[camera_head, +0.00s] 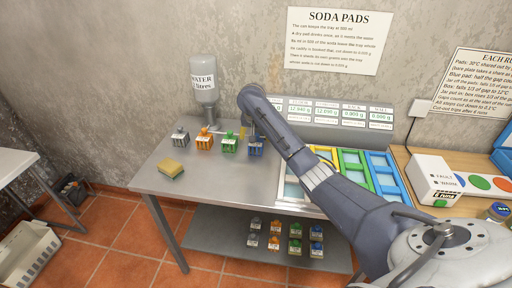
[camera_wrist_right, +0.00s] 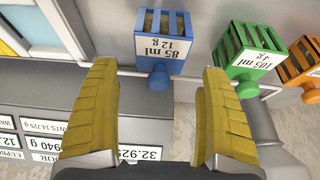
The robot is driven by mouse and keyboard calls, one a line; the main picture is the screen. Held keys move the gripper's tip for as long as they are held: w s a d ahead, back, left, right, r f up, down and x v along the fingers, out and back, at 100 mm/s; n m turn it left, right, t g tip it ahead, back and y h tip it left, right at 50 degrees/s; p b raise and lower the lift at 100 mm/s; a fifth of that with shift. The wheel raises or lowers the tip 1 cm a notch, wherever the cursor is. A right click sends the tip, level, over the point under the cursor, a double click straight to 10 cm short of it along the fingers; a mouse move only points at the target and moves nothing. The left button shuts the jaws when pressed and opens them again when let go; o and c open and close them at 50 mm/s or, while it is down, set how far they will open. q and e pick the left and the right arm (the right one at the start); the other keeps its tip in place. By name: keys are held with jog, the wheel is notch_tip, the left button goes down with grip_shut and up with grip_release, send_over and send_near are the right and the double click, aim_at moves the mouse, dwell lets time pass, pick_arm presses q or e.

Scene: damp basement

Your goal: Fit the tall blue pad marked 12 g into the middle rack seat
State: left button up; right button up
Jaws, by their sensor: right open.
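The blue pad (camera_head: 256,148) stands at the back of the grey bench, last in a row of caged pads. In the right wrist view the blue pad (camera_wrist_right: 163,40) reads "85 ml 12 g", and its round blue knob lies between the fingertips. My right gripper (camera_wrist_right: 159,72) is open, its yellow fingers either side of the knob with gaps showing. In the head view my right arm hides most of that gripper. Yellow, green and blue frames (camera_head: 384,172) lie on the bench to the right, partly hidden by my arm. I cannot tell which is the middle rack seat. My left gripper is out of view.
A green pad (camera_head: 229,144), an orange pad (camera_head: 204,141) and a grey pad (camera_head: 180,137) stand left of the blue one. A water bottle (camera_head: 204,82) stands behind them. A yellow sponge (camera_head: 171,169) lies at front left. A white box (camera_head: 434,178) stands right.

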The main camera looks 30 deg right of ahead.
jog(key=shift+x, duration=2.2)
jog(key=shift+d, duration=0.2)
jog(key=c, duration=1.2)
